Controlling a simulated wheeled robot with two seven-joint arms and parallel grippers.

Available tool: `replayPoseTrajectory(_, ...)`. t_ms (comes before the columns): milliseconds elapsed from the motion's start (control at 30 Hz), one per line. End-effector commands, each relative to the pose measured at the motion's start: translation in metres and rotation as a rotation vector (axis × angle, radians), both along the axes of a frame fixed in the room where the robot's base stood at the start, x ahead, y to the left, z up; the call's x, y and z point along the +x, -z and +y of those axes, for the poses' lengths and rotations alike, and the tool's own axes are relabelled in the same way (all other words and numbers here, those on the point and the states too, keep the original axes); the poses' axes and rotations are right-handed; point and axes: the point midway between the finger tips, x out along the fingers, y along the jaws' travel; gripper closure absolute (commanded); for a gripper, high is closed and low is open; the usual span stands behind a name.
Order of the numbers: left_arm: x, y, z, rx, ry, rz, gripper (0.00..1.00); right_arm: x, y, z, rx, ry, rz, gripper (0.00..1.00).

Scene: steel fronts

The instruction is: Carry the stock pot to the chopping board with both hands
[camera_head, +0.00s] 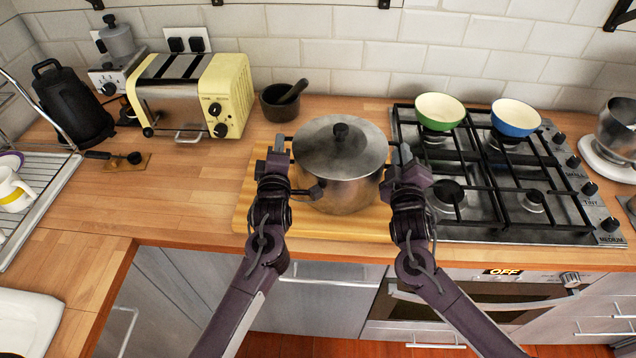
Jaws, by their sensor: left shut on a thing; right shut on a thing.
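The stock pot (342,190) is a steel pot with a lid and a dark knob. It is upright at the chopping board (305,222), a pale wooden board on the counter left of the hob. I cannot tell whether the pot's base touches the board. My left gripper (277,152) is shut at the pot's left side, and my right gripper (402,160) is shut at its right side. The pot's handles are mostly hidden by the grippers.
The gas hob (480,226) lies right of the board, with a green bowl (440,111) and a blue bowl (515,117) at its back. A dark mortar (281,104) stands behind the board. A yellow toaster (228,90) is at back left.

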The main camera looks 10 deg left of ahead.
Motion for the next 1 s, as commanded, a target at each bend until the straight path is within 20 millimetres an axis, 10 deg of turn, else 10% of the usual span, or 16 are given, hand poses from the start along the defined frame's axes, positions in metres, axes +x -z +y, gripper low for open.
replayPoseTrajectory(167,0.001,0.0,0.004,0.003,-0.008,-0.015,1.0,0.003,-0.003,-0.004,0.009,0.01,-0.017,1.0)
replayPoseTrajectory(200,0.0,0.008,0.004,0.004,-0.008,0.001,0.86,0.001,0.005,-0.004,0.005,0.01,-0.002,0.83)
replayPoseTrajectory(367,0.0,0.006,0.003,0.003,-0.005,0.001,0.65,0.001,0.004,-0.002,0.003,0.006,-0.002,0.62)
replayPoseTrajectory(1000,-0.029,0.007,-0.003,-0.001,-0.002,0.003,0.65,0.0,0.005,0.0,0.001,0.001,0.0,0.62)
